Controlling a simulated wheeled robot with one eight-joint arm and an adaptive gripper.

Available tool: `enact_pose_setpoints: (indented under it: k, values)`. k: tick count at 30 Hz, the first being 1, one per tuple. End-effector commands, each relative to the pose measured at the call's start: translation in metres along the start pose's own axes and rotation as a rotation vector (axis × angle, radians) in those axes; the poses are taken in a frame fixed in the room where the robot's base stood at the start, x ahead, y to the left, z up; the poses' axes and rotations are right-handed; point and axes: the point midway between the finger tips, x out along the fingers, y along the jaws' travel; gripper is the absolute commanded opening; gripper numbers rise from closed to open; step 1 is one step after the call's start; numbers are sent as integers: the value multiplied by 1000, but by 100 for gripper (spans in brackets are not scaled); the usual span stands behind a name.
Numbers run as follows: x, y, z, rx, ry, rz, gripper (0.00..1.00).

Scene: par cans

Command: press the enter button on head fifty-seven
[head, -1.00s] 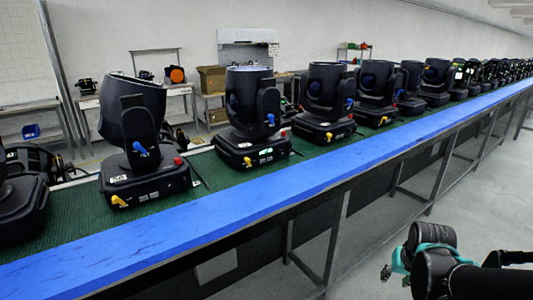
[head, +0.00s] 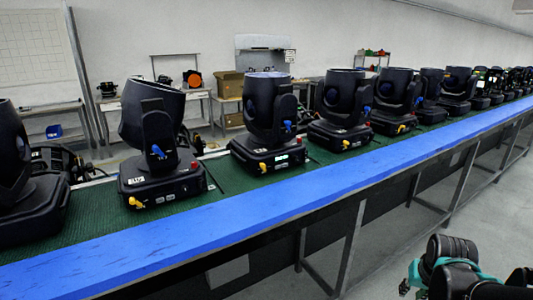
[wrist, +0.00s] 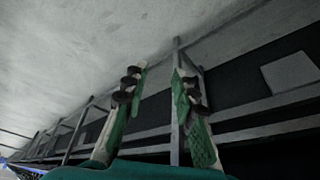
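Several black moving-head lights stand in a row on a green mat (head: 110,228) behind a blue rail. Numbers on the heads are too small to read, so I cannot tell which is fifty-seven. My gripper (head: 407,287) is low at the right, in front of the bench and away from the heads. In the wrist view its two fingers (wrist: 157,98) are apart with nothing between them.
The blue rail (head: 270,200) runs along the bench's front edge, with metal legs (head: 353,245) below. Grey floor (head: 490,210) is clear at the right. Shelves, a cardboard box (head: 230,84) and a whiteboard stand behind the row.

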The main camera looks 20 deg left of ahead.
Motion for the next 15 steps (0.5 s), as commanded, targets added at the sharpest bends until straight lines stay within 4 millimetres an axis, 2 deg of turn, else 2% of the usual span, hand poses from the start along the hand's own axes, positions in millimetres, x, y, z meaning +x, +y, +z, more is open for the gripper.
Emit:
enact_pose_setpoints:
  k: [1,6,15]
  values:
    - [0,0,0,0,0,0,18]
    - [0,0,0,0,0,0,0]
    - [0,0,0,0,0,0,0]
